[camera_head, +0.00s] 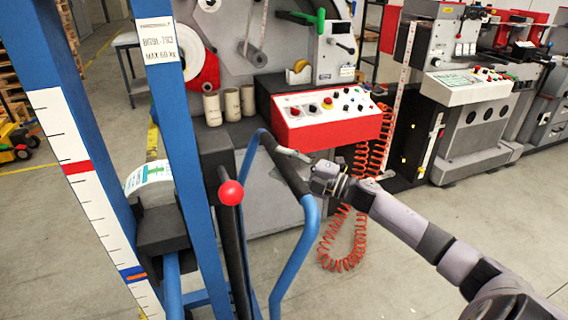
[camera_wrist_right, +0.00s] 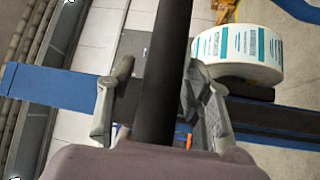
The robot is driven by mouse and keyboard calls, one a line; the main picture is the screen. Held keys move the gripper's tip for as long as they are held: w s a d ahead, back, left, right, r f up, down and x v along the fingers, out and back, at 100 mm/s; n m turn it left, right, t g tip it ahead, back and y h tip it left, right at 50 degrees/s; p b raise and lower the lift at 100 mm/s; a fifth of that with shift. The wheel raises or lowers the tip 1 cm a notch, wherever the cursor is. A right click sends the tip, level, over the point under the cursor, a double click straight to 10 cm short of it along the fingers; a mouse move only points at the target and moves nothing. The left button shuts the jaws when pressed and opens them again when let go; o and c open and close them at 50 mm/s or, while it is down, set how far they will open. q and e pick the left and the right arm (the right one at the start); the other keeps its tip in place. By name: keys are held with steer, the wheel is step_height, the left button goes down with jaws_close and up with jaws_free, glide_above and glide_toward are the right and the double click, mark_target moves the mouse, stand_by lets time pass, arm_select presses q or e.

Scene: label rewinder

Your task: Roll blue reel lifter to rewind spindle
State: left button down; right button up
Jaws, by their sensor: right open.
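The blue reel lifter (camera_head: 193,165) stands close in front on the left, with two uprights and a ruler strip. A white label reel (camera_head: 149,185) sits at its black carrier. Its blue tube handle (camera_head: 292,256) has a black grip (camera_head: 286,168). My right gripper (camera_head: 296,157) is at this grip. In the right wrist view the fingers are open, one on each side of the black grip (camera_wrist_right: 166,75); I cannot tell whether they touch it. The reel also shows there (camera_wrist_right: 240,52). A grey spindle-like roller (camera_head: 253,53) shows on the machine behind; I cannot tell if it is the rewind spindle.
The rewinder's red control box (camera_head: 334,126) stands behind the handle, with a coiled orange hose (camera_head: 345,235) hanging below. A red-knobbed lever (camera_head: 231,193) rises beside the lifter. Other machines (camera_head: 470,110) line the right.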

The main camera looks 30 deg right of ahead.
steer(key=shift+d+f, duration=0.1)
steer(key=shift+s+d+f, duration=0.2)
steer(key=shift+s+d, duration=0.05)
steer(key=shift+s, duration=0.25)
steer(key=v, duration=1.1)
steer(key=shift+w+r, duration=0.1)
stand_by(0.4)
